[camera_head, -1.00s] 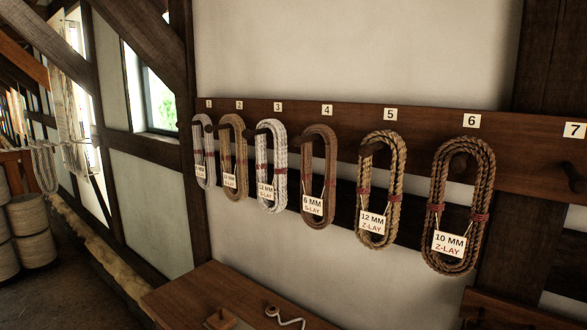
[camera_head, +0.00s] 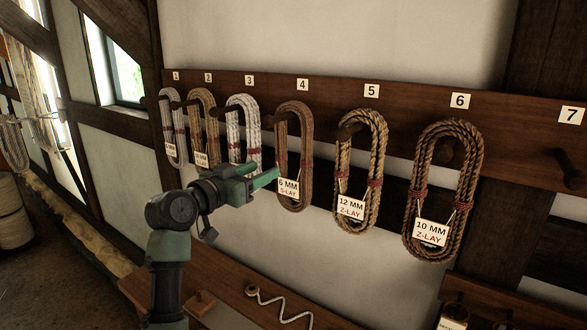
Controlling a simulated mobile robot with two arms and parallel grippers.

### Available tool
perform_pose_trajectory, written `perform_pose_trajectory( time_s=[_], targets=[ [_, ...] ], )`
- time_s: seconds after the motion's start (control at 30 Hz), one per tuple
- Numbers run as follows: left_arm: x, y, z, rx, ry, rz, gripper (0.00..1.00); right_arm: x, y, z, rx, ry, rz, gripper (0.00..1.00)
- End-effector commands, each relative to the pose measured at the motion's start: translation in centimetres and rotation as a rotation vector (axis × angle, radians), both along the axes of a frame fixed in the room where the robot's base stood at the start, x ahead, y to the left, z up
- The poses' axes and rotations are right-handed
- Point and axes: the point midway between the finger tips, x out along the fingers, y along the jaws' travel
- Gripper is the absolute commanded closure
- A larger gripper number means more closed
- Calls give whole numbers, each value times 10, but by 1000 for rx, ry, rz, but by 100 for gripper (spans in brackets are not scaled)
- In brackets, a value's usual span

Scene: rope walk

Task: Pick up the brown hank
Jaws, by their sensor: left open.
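A plain brown hank (camera_head: 306,150) hangs on peg 4, with a white tag (camera_head: 289,190) reading 6 MM S-LAY. A darker brown, thicker hank (camera_head: 471,180) hangs on peg 6, tagged 10 MM Z-LAY. My left gripper (camera_head: 262,178) has green fingers and is open and empty. It is just left of the peg 4 hank's tag, in front of the lower end of the white hank (camera_head: 254,131) on peg 3. I cannot tell whether it touches anything. My right gripper is not in view.
A golden-brown hank (camera_head: 374,160) hangs on peg 5, a tan one (camera_head: 212,125) on peg 2 and a pale one (camera_head: 179,140) on peg 1. Peg 7 (camera_head: 569,170) is bare. A wooden bench (camera_head: 235,290) stands below the rail.

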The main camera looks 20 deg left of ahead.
Motion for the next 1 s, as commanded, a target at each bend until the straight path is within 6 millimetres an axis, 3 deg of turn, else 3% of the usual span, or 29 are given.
perform_pose_trajectory(
  time_s=[0.03, 0.13, 0.63, 0.97, 1.0],
  targets=[
    [2, 1, 12, -6, -20, -2, 49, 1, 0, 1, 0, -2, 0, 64],
    [9, 0, 20, -12, -32, -5, 49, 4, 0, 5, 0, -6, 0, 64],
    [67, -25, 23, -11, -29, -5, 49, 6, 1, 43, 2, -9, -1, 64],
    [74, -28, 20, -9, -31, -4, 49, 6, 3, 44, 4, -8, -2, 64],
    [74, -28, 19, -9, -31, -4, 57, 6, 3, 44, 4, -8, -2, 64]
  ],
)
